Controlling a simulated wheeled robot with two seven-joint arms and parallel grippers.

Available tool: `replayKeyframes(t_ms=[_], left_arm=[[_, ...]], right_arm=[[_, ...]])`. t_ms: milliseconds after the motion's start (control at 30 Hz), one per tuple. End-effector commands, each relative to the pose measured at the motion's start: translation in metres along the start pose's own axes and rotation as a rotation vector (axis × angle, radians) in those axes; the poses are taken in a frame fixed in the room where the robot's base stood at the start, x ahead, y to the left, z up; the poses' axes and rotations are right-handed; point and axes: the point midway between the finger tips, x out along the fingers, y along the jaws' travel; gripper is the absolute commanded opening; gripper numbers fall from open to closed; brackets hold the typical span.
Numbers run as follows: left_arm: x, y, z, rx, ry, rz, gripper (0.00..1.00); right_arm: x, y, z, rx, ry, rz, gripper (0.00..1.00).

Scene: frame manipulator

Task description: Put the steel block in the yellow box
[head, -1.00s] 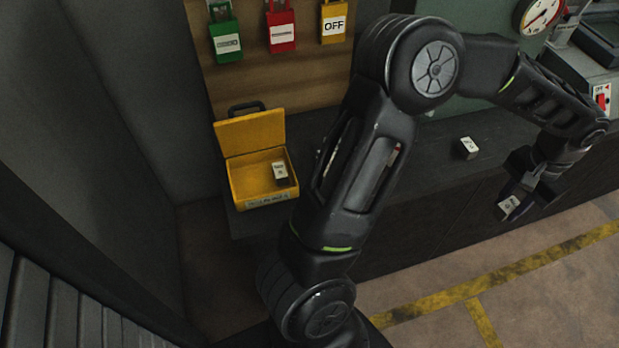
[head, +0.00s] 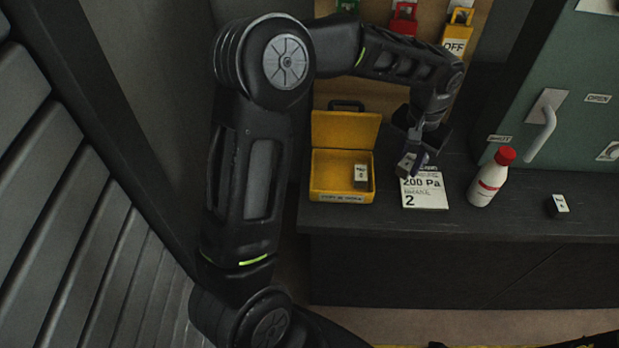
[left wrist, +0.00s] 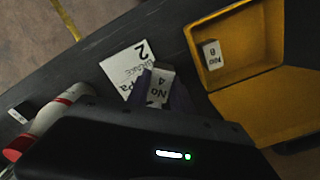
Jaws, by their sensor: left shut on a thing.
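My left gripper (head: 414,162) is shut on a small dark block with a pale label (head: 405,164). In the left wrist view the held block (left wrist: 159,86) shows a label reading "No 4". I hold it just right of the yellow box (head: 318,184), over or near a white card; its height is hard to judge. The yellow box stands open on the bench with its lid raised at the back. Another labelled block (head: 361,177) is inside it, on the right side. The box also shows at the right of the left wrist view (left wrist: 240,72). My right gripper is not in view.
A white card (head: 425,195) reading "200 Pa" and "2" lies right of the box. A white bottle with a red cap (head: 489,180) and another labelled block (head: 558,206) stand farther right on the dark bench (head: 460,222). Padlocks (head: 457,36) hang behind.

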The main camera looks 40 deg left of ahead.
Motion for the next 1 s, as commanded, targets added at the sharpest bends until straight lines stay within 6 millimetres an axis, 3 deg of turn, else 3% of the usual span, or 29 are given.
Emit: replayKeyframes(t_ms=[333, 467, 567, 700, 833, 1000], left_arm=[[0.0, 0.0, 0.0, 0.0, 0.001, 0.0, 0.0], [0.0, -0.004, 0.001, -0.016, 0.001, 0.0, 0.0], [0.0, -0.02, 0.007, -0.078, 0.004, 0.0, 0.0], [-0.005, -0.058, 0.029, -0.242, 0.008, 0.0, 0.0], [-0.014, -0.094, 0.063, -0.429, 0.009, 0.0, 0.0], [-0.026, -0.12, 0.103, -0.609, 0.005, 0.0, 0.0]], right_arm=[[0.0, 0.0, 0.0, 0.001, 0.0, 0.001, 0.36], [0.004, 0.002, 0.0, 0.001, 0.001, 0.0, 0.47], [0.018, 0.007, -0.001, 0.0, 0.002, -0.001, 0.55], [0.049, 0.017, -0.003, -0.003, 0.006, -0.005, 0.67], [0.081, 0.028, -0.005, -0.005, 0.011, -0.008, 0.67], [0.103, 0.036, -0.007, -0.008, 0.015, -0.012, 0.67]])
